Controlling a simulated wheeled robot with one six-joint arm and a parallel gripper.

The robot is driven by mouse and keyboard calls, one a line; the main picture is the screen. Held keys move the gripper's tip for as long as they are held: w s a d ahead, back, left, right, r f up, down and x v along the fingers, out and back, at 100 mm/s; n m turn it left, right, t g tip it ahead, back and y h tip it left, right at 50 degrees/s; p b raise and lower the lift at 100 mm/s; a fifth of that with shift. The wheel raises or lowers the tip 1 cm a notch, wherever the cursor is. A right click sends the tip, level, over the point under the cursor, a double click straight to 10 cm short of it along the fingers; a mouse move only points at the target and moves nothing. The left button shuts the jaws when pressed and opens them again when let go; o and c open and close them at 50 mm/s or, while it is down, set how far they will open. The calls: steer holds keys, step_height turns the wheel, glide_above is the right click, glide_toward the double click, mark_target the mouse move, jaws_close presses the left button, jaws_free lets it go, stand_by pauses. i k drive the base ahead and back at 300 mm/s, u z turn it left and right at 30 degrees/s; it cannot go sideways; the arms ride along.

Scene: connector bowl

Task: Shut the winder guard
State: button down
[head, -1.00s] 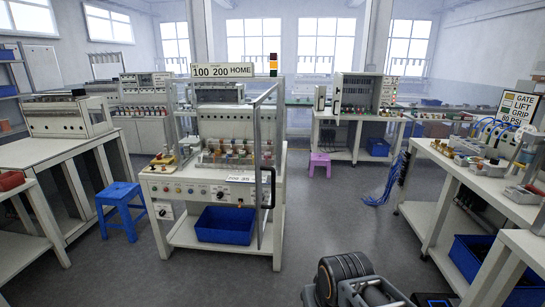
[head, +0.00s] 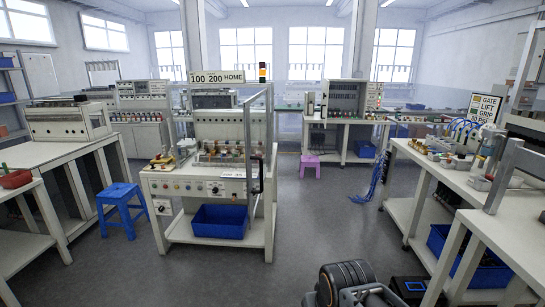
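The winder (head: 205,185) is the white machine left of centre, with a "100 200 HOME" sign on top and a row of colored knobs along its front. Its guard (head: 247,140) is a tall metal-framed panel at the machine's right side. It stands open, swung out toward me and seen almost edge-on, so the winder's front is uncovered. A dark upright handle (head: 260,175) is on the guard's near edge. My gripper is not in view. Only part of my own arm shows at the bottom edge, well short of the guard.
A blue bin (head: 219,221) sits on the winder's lower shelf. A blue stool (head: 120,208) stands to its left. A workbench (head: 445,185) runs along the right, with blue cables (head: 372,182) hanging beyond it. The grey floor (head: 320,235) between winder and right bench is clear.

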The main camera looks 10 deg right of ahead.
mark_target(251, 212)
steer(key=i, duration=1.1)
steer(key=u, duration=0.55)
